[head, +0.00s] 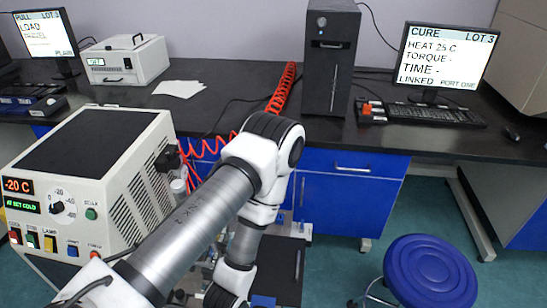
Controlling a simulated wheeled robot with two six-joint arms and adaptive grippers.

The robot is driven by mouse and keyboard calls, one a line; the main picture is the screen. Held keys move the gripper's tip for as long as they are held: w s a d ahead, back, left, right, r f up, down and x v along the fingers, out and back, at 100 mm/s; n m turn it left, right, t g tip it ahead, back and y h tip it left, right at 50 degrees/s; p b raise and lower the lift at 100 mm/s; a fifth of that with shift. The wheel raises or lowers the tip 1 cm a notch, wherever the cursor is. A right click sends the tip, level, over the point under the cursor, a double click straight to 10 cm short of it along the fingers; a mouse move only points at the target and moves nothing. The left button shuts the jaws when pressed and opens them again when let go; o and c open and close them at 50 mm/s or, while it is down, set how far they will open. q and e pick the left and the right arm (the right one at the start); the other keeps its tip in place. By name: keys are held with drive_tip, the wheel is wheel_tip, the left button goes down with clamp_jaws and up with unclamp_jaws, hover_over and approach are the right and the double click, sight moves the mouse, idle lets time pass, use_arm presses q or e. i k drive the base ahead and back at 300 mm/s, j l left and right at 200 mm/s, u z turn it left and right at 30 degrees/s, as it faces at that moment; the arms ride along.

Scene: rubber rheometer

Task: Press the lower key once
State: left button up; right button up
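I cannot make out any key marked "lower". A small dark box with red keys (372,112) sits on the bench left of the keyboard; its markings are too small to read. The white cold unit (100,180) at left has a row of coloured buttons (50,243) along its lower front, red, green, yellow and blue among them; the LAMP label shows there. One arm of mine rises from the bottom left, bends at the middle and drops to the bottom edge. Neither gripper's fingers show. The arm hides part of the floor and cabinet area behind it.
The right monitor (445,55) reads CURE, HEAT 25 C, TORQUE -, TIME -, LINKED. A black tower (331,60), keyboard (435,115) and mouse (512,133) stand on the dark bench. A red coiled hose (283,88) hangs behind my arm. A blue stool (430,272) stands at lower right.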

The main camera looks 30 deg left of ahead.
sight(72, 251)
drive_tip(key=u, duration=2.6)
